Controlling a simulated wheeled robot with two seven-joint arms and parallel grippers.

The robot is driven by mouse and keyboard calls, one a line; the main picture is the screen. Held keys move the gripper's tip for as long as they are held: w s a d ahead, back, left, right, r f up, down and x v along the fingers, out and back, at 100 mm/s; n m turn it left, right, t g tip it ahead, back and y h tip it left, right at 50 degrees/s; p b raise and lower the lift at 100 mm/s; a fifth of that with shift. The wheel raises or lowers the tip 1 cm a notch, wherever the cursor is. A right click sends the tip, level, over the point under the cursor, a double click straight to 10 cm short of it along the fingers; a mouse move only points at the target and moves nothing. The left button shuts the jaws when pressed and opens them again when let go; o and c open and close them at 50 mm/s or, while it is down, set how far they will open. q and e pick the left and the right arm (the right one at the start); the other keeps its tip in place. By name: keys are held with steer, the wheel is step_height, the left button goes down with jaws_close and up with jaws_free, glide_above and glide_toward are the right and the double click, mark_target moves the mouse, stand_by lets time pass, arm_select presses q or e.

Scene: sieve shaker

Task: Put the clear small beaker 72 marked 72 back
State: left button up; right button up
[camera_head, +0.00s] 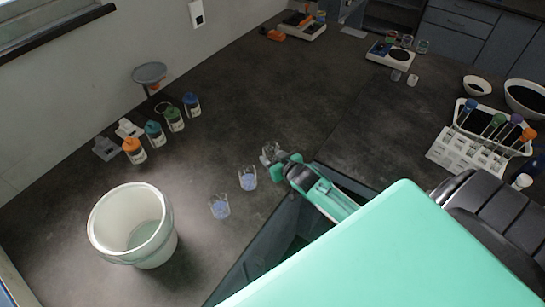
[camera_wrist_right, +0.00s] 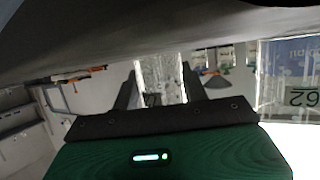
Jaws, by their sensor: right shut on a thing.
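A clear small beaker (camera_head: 269,152) is at my right gripper (camera_head: 286,165) in the head view, near the middle of the dark bench. In the wrist view the same clear beaker (camera_wrist_right: 161,75) is between the two dark fingers of my right gripper (camera_wrist_right: 158,90), which are shut on it. I cannot read a mark on it, and I cannot tell whether its base touches the bench. My left gripper is not in view.
Two clear beakers with bluish marks or contents, one (camera_head: 248,179) nearer and one (camera_head: 220,207) farther left, stand beside the held beaker. A white bucket (camera_head: 104,229) stands at front left. Several capped bottles (camera_head: 134,152) stand behind it. A white tube rack (camera_head: 462,153) is at right.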

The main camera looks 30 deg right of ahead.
steer(key=o, duration=1)
steer(key=shift+r, duration=0.15)
steer(key=shift+s, duration=0.35)
steer(key=b+v, duration=0.1)
steer(key=v, duration=1)
steer(key=shift+r, duration=0.2)
